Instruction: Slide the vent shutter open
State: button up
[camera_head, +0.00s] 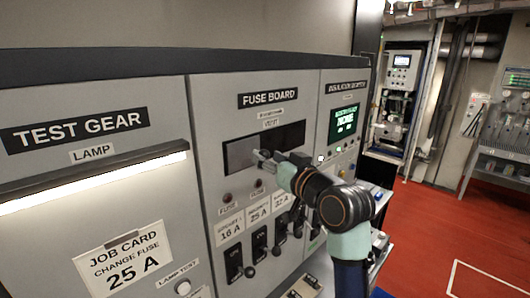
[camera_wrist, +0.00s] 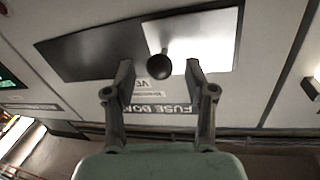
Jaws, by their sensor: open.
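The vent (camera_head: 292,134) is a wide dark rectangle below the FUSE BOARD label. The shutter (camera_head: 238,154), a lighter grey plate, covers its left part in the head view. In the wrist view, which is turned over, the shutter (camera_wrist: 215,40) is the bright plate on the right and the dark vent area (camera_wrist: 95,50) is on the left. A dark round knob (camera_wrist: 159,66) stands on the shutter near its inner edge. My gripper (camera_head: 262,155) is at the shutter. Its open fingers (camera_wrist: 158,76) lie either side of the knob with gaps; depth is hard to judge.
Fuse switches (camera_head: 258,245) and labels sit below the vent. A panel with a green screen (camera_head: 343,122) is to the right. The TEST GEAR panel has a lit lamp bar (camera_head: 95,180) and a job card (camera_head: 122,262) on the left.

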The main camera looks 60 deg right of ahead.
jog(key=shift+x, duration=1.35)
grip_shut()
